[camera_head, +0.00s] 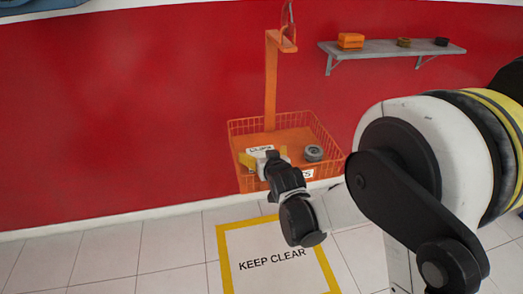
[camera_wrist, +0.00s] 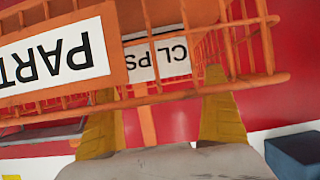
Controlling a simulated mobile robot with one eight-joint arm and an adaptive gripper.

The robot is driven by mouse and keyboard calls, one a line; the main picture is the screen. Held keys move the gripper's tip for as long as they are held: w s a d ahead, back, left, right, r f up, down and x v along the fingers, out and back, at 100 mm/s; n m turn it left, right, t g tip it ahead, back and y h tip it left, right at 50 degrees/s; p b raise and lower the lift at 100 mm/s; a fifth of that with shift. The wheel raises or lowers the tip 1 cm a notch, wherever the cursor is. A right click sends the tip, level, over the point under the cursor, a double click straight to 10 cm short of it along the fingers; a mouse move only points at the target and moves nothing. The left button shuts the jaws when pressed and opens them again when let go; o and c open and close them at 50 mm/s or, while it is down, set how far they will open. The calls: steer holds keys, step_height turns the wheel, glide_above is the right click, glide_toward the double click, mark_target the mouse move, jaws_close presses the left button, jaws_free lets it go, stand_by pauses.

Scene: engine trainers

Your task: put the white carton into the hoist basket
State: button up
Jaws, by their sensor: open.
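The hoist basket (camera_head: 330,145) is an orange wire basket on an orange post, with a PARTS label on its front; its rim and label also show close up in the wrist view (camera_wrist: 262,83). The white carton (camera_head: 260,149), marked CLIPS, is at the basket's front left part. In the wrist view the carton (camera_wrist: 158,58) shows behind the basket's wire rails. My gripper (camera_head: 265,156) is open, its yellow fingers on either side of the carton in the head view. The carton's underside is hidden, and I cannot tell whether the fingers touch it.
A grey round part (camera_head: 313,153) lies in the basket, right of the carton. A wall shelf (camera_head: 390,48) holds an orange box (camera_head: 350,40) and two small round items. A yellow-framed KEEP CLEAR floor marking (camera_head: 275,258) lies below. The floor to the left is free.

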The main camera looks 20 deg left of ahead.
steer(key=p+v, duration=0.2)
steer(key=v, duration=0.7)
steer(key=shift+s+r+p, duration=0.1)
steer(key=shift+s+p, duration=0.1)
steer(key=shift+p, duration=0.2)
steer(key=shift+d, duration=0.1)
steer(key=s+d+r+m+h, duration=0.1)
steer(key=d+r, duration=0.2)
steer(key=d, duration=0.3)
steer(key=s+d+r+m+g+h, duration=0.1)
steer(key=d+r+h, duration=0.15)
steer(key=d, duration=0.45)
steer(key=s+d+r+m+h, duration=0.1)
steer(key=d+r, duration=0.2)
steer(key=d, duration=0.3)
steer(key=s+d+m+g+h, duration=0.2)
steer(key=s+d+m+g, duration=0.1)
steer(key=s+d, duration=1.3)
steer(key=shift+s+d+r, duration=0.15)
steer(key=shift+s+r, duration=0.25)
steer(key=shift+s, duration=0.2)
